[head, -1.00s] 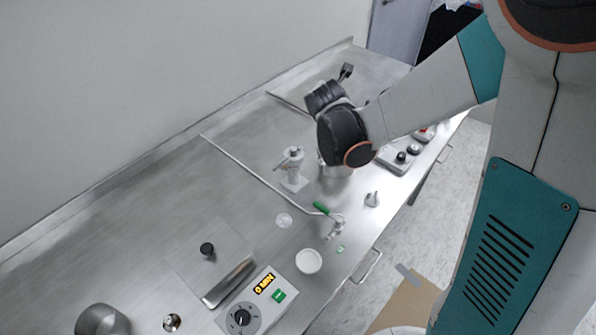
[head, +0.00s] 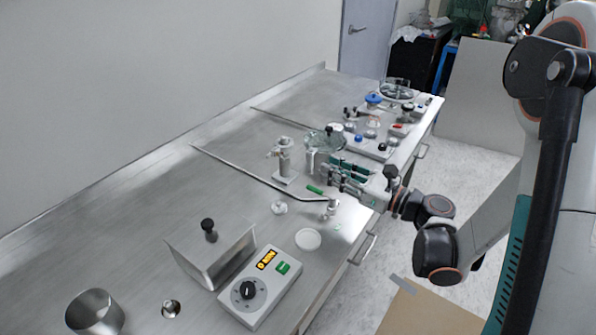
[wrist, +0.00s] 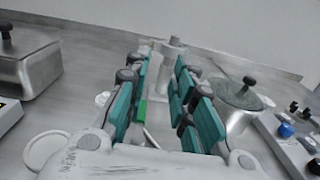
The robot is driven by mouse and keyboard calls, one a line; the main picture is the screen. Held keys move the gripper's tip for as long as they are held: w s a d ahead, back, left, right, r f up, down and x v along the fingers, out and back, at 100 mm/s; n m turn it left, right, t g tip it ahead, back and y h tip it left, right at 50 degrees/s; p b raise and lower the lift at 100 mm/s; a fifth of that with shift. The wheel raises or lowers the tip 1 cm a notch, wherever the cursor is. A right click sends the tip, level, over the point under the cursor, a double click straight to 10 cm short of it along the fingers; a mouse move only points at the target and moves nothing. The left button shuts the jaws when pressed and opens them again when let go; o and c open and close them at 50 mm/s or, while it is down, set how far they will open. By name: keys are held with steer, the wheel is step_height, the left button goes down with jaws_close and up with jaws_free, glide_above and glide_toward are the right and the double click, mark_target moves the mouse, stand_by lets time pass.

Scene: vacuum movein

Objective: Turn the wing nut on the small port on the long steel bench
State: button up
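The long steel bench (head: 140,225) runs along the wall. An upright steel fitting (head: 283,163) with a side arm stands on it. A small pale fitting (head: 279,207) sits nearer, and a small steel valve (head: 331,209) with a green-tipped lever (head: 315,190) is beside it. I cannot make out which of these carries the wing nut. My gripper (head: 335,172) is open and empty, low over the bench and pointing left. In the wrist view the upright fitting (wrist: 172,58) shows beyond the gap between my teal-padded fingers (wrist: 160,85).
A lidded pot (wrist: 240,103) stands close right of my fingers in the wrist view. A steel box (head: 212,252) with a black knob, a control box (head: 258,290), a white dish (head: 307,239) and a steel cup (head: 95,312) are nearer. Several knobbed devices crowd the far end.

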mark_target(282, 156)
steer(key=shift+s+f+g, duration=0.3)
steer(key=shift+s+f, duration=0.1)
steer(key=shift+a, duration=0.3)
steer(key=p+x, duration=0.2)
steer(key=x, duration=1.1)
steer(key=shift+w+p, duration=0.2)
steer(key=shift+p, duration=0.2)
steer(key=shift+r, duration=0.15)
jaws_close()
